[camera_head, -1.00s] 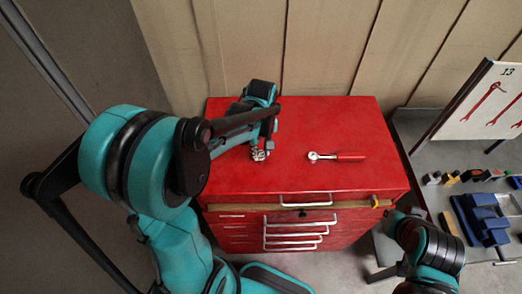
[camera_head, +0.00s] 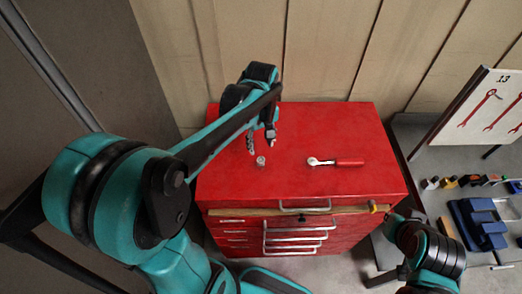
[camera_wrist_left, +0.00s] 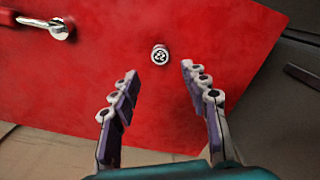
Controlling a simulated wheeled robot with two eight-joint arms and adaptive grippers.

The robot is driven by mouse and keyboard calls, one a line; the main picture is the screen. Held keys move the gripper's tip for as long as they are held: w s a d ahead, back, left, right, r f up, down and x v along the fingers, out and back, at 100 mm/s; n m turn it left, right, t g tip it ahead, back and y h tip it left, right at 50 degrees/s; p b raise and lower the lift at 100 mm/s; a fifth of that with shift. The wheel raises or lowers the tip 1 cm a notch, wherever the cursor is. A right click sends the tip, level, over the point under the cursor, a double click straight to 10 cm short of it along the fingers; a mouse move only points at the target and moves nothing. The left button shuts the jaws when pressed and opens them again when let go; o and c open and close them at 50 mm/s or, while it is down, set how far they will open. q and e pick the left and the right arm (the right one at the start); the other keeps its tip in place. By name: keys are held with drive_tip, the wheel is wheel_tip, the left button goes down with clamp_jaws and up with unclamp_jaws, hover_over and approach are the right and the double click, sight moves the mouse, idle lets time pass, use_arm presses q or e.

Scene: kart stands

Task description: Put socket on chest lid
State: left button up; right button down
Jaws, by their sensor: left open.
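The socket (camera_head: 261,161) is a small silver cylinder standing on the red chest lid (camera_head: 300,130), left of the ratchet. In the left wrist view the socket (camera_wrist_left: 160,54) sits on the red lid (camera_wrist_left: 225,50), just beyond and between the fingertips. My left gripper (camera_head: 261,143) is open and empty, above the lid and apart from the socket; in the wrist view its two fingers (camera_wrist_left: 160,72) are spread wide. My right gripper is not visible; only part of my right arm shows at the lower right.
A ratchet with a red handle (camera_head: 348,162) lies on the lid to the right.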

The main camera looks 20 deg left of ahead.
use_arm(q)
drive_tip(key=s+d+r+m+t, duration=0.3)
drive_tip(key=s+d+m+t, duration=0.1)
drive_tip(key=s+m+t, duration=0.3)
drive_tip(key=s+m, duration=0.2)
drive_tip(key=m, duration=0.1)
drive_tip(key=shift+s+r+m, duration=0.3)
drive_tip(key=shift+s+r, duration=0.05)
drive_tip(key=shift+s, duration=0.05)
drive_tip(key=shift+d, duration=0.1)
